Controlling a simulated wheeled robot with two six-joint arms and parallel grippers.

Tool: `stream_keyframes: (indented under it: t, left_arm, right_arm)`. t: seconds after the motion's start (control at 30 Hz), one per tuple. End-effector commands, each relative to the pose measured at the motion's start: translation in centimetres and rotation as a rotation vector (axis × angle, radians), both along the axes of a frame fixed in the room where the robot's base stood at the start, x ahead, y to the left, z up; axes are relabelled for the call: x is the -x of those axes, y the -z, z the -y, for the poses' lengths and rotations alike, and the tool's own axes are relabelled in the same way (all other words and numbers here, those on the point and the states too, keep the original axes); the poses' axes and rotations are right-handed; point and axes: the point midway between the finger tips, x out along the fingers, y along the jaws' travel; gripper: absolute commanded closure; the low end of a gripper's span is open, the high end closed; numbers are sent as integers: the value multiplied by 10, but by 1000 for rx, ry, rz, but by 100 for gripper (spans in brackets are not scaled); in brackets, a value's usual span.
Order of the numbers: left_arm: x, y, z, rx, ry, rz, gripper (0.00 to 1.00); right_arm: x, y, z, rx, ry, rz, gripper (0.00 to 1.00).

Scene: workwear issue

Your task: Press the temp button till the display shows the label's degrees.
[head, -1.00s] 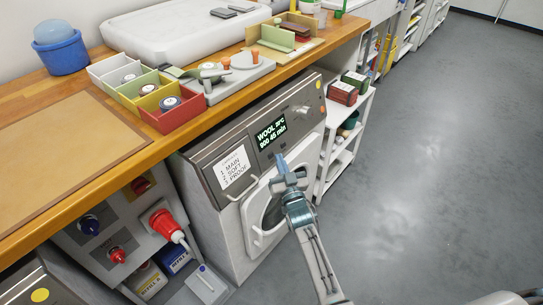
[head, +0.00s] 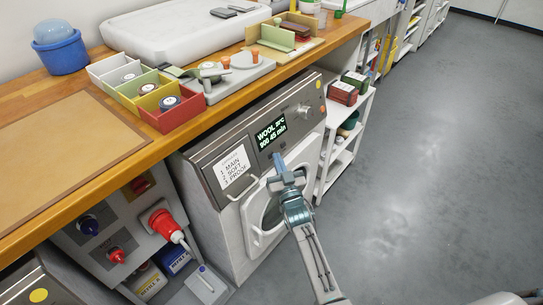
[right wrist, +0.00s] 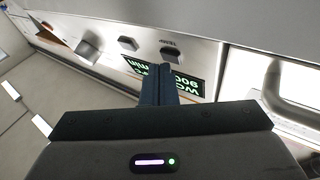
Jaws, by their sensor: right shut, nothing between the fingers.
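The washing machine (head: 235,225) stands under the counter, with a grey control panel. Its lit display (head: 270,131) reads WOOL, a degrees figure too small to read surely, and 900 45 min. It shows upside down in the right wrist view (right wrist: 190,84). Two dark buttons, one at the left (right wrist: 128,43) and one with small lettering (right wrist: 172,53), sit beside the display; I cannot read which is temp. My right gripper (head: 277,160) is shut and empty, its tips just below the display in the head view. No label with degrees is legible. My left gripper is out of view.
A white card (head: 232,172) listing MAIN, SOFT, PROOF is on the machine's front. A dial (head: 303,112) sits at the panel's right. The wooden counter (head: 200,122) overhangs above, with coloured bins on it. A white shelf (head: 340,155) stands at right; the floor beyond is clear.

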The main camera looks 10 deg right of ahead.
Motion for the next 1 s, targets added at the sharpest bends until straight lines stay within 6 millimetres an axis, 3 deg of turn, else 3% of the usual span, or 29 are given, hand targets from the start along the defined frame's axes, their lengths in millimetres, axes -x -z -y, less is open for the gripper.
stream_keyframes:
  t: [0.77,1.0]
  left_arm:
    - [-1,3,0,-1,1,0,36]
    - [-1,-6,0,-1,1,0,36]
  right_arm:
    - [-5,2,-4,0,0,0,100]
    - [1,-2,1,1,0,-1,100]
